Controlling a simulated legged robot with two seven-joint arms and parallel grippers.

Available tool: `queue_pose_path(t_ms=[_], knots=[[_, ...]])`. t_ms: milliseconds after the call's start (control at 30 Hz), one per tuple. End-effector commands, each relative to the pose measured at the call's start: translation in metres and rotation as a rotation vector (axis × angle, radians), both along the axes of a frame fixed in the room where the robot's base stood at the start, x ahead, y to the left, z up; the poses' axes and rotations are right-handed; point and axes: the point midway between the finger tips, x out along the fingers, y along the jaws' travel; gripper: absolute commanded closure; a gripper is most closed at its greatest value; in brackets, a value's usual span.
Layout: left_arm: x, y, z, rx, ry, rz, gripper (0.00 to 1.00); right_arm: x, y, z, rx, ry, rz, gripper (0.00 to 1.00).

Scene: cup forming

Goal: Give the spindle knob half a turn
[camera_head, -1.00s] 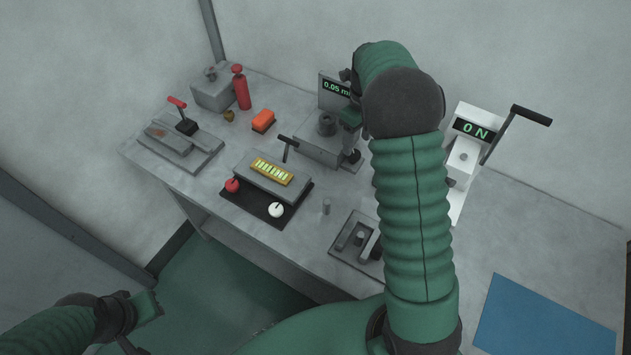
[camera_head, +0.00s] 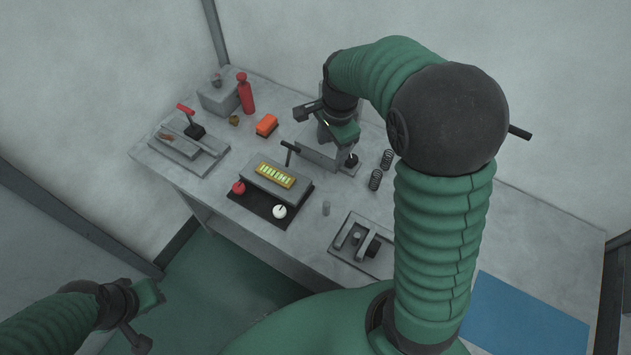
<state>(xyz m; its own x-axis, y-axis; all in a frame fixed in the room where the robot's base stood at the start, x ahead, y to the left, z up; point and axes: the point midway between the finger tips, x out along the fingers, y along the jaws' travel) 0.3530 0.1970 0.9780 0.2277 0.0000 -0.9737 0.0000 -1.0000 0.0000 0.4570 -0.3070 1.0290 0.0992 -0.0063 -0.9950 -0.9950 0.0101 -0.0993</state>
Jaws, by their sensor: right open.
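My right gripper (camera_head: 328,122) is open, with its jaws spread above the grey device (camera_head: 318,152) at the back middle of the bench. The dark upright cylinder and the small display of that device are hidden behind my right gripper and arm. I cannot tell which part is the spindle knob, nor whether the jaws touch anything. My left gripper (camera_head: 146,317) is at the lower left, away from the bench, with its jaws apart and empty.
On the bench (camera_head: 240,215) stand a grey box (camera_head: 218,98), a red bottle (camera_head: 246,94), an orange block (camera_head: 266,125), a red-handled clamp (camera_head: 190,150), a black tray (camera_head: 256,207) and dark springs (camera_head: 376,180). A blue mat (camera_head: 525,315) lies right. My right arm covers the force gauge.

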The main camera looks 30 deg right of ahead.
Motion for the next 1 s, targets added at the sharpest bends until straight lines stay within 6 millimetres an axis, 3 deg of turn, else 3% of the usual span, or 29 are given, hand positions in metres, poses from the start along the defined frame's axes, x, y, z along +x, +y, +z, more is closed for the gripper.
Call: queue_pose_path(t_ms=[33, 300, 533, 700, 1000], knots=[[0.0, 0.0, 0.012, 0.0, 0.0, 0.0, 0.74, -0.007, 0.011, 0.008, -0.01, -0.006, 0.113, 0.41], [0.0, 0.0, 0.042, 0.0, 0.0, 0.0, 0.74, -0.046, 0.062, 0.016, -0.102, -0.053, 0.766, 0.41], [0.0, 0.0, 0.062, 0.0, 0.0, 0.0, 0.74, -0.08, 0.093, 0.02, -0.186, -0.08, 1.242, 0.41], [0.0, 0.0, 0.066, 0.0, 0.0, 0.0, 0.74, -0.092, 0.102, 0.019, -0.22, -0.089, 1.405, 0.41], [0.0, 0.0, 0.065, 0.0, 0.0, 0.0, 0.74, -0.093, 0.102, 0.018, -0.224, -0.09, 1.423, 0.41]])
